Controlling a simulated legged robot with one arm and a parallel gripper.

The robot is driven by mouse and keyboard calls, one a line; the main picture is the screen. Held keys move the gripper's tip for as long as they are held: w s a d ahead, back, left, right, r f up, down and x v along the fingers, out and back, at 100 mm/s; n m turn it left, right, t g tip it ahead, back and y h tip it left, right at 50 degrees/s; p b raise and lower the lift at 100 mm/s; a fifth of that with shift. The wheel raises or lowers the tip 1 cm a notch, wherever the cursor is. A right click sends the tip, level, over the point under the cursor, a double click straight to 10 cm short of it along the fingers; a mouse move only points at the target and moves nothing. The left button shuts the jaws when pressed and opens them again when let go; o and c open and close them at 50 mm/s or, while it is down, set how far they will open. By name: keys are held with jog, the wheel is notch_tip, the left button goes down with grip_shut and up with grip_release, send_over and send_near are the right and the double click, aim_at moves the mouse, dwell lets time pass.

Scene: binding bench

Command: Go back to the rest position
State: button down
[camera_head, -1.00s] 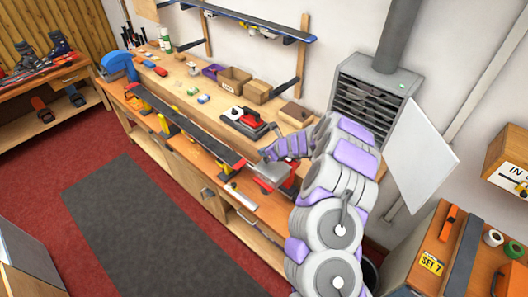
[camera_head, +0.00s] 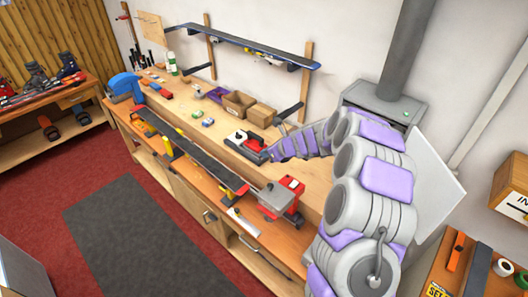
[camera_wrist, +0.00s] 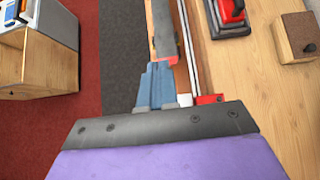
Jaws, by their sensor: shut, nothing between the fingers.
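My gripper (camera_head: 267,154) is at the end of my white and lilac arm, over the wooden bench (camera_head: 222,157). It is beside the red and black tool (camera_head: 245,143) in the head view. In the wrist view its blue-grey fingers (camera_wrist: 160,72) are together with nothing between them. They point along the dark ski (camera_wrist: 163,30) clamped at the bench's front edge. The gap between the fingertips and the bench cannot be judged.
A grey and red vise (camera_head: 275,196) stands at the near end of the ski (camera_head: 200,155). Cardboard boxes (camera_head: 238,103) sit at the back of the bench. A grey heater (camera_head: 385,100) with a flue is behind my arm. Red carpet and a dark mat (camera_head: 135,235) are clear.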

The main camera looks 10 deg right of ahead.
jog(key=s+a+n+g+b, duration=0.2)
jog(key=s+a+n+b, duration=0.25)
jog(key=s, duration=0.35)
jog(key=s+a+n+g+b, duration=0.2)
jog(key=s+a+n+b, duration=0.15)
jog(key=s+n, duration=0.35)
jog(key=s+a+n+g+b, duration=0.1)
jog(key=s+a+n+b, duration=0.3)
jog(key=s, duration=0.6)
jog(key=s+d+f+n+g+h+b, duration=0.1)
jog(key=s+d+f+n+h+b, duration=0.1)
jog(key=s, duration=0.7)
jog(key=s+d+f+n+g+h+b, duration=0.1)
jog(key=s+d+f+n+h+b, duration=0.1)
jog(key=s+d+f+n+b, duration=0.3)
jog(key=s+d+f+n+g+h+b, duration=0.2)
jog(key=s+d+n+b, duration=0.3)
jog(key=s, duration=0.9)
jog(key=shift+d+f+n, duration=0.2)
jog(key=shift+f+n, duration=0.25)
jog(key=shift+f, duration=0.4)
